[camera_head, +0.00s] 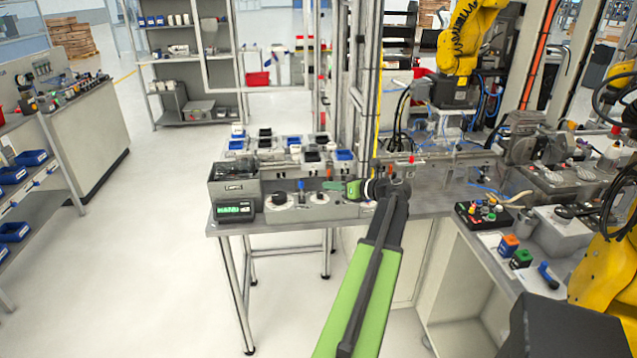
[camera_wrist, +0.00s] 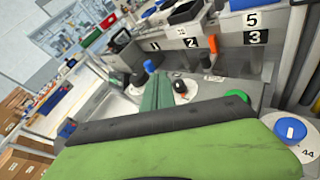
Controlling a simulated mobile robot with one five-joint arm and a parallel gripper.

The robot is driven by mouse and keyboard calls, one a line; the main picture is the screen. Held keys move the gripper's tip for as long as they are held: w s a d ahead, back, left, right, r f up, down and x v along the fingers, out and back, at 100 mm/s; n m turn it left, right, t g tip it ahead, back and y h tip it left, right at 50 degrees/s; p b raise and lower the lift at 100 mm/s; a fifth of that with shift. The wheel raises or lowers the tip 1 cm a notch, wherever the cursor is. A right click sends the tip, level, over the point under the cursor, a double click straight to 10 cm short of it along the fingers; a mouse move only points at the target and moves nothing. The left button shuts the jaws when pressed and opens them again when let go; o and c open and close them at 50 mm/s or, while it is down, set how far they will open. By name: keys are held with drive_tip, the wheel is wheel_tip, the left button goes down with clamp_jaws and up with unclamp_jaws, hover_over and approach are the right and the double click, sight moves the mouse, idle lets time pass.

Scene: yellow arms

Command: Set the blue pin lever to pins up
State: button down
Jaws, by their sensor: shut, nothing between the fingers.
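A small upright blue lever (camera_head: 301,185) stands on the grey panel at the front of the bench, between two round pale dials. In the wrist view a blue-tipped lever (camera_wrist: 149,66) rises just beyond my fingertips. My gripper (camera_head: 329,186) is shut and empty, its green fingers pointing left over the panel, a little right of the lever. In the wrist view the green fingers of my gripper (camera_wrist: 157,84) are together. I cannot tell whether they touch the lever. Which position it marks is too small to read.
A dial (camera_head: 279,198) is left of the lever, another dial (camera_head: 319,198) right of it. A lit green display (camera_head: 234,210) stands at the bench's left corner. Trays (camera_head: 312,157) lie behind. A blue-capped round knob (camera_wrist: 290,130) is at the wrist view's right. Yellow arms (camera_head: 463,40) stand right.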

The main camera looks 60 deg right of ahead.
drive_tip(key=p+v, duration=0.1)
drive_tip(key=v, duration=0.5)
drive_tip(key=shift+a+f, duration=0.1)
drive_tip(key=shift+a, duration=0.1)
drive_tip(key=shift+w, duration=0.1)
